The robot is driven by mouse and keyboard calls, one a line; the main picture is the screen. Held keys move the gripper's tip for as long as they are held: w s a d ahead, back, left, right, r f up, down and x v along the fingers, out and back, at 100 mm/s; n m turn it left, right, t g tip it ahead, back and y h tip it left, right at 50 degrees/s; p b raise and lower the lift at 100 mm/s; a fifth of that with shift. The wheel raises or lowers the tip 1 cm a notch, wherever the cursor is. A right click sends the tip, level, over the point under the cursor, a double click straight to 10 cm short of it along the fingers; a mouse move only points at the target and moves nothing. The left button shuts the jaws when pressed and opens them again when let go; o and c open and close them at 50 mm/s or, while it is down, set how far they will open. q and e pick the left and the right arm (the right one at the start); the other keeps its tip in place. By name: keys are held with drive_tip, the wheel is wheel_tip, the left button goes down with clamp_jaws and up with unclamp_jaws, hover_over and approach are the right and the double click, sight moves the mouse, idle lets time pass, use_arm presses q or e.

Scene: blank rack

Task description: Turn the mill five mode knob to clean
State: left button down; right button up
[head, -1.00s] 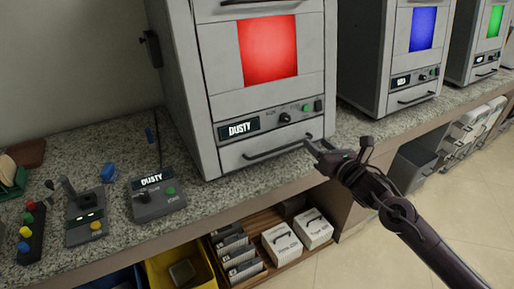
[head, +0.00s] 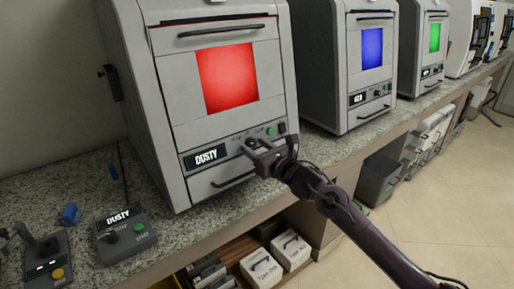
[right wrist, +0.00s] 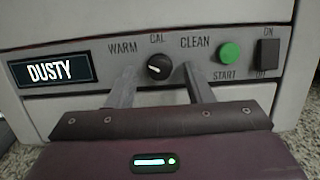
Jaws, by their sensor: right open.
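The grey machine with the red window (head: 228,78) has a front panel with a lit DUSTY display (head: 207,156). In the right wrist view its black round mode knob (right wrist: 159,66) sits below CAL, between the labels WARM and CLEAN. Its white mark is small, and it seems to point left, toward WARM. My right gripper (head: 257,148) is open in front of this panel. In the right wrist view the fingers (right wrist: 158,72) stand on either side of the knob, apart from it. In the head view the gripper hides the knob. My left gripper is out of view.
Right of the knob are a green START button (right wrist: 229,54) and an ON/OFF switch (right wrist: 268,53). A drawer handle (head: 234,178) lies below the panel. A small DUSTY control box (head: 124,236) stands left on the counter. Similar machines with blue (head: 372,48) and green windows stand right.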

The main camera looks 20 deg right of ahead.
drive_tip(key=c, duration=1)
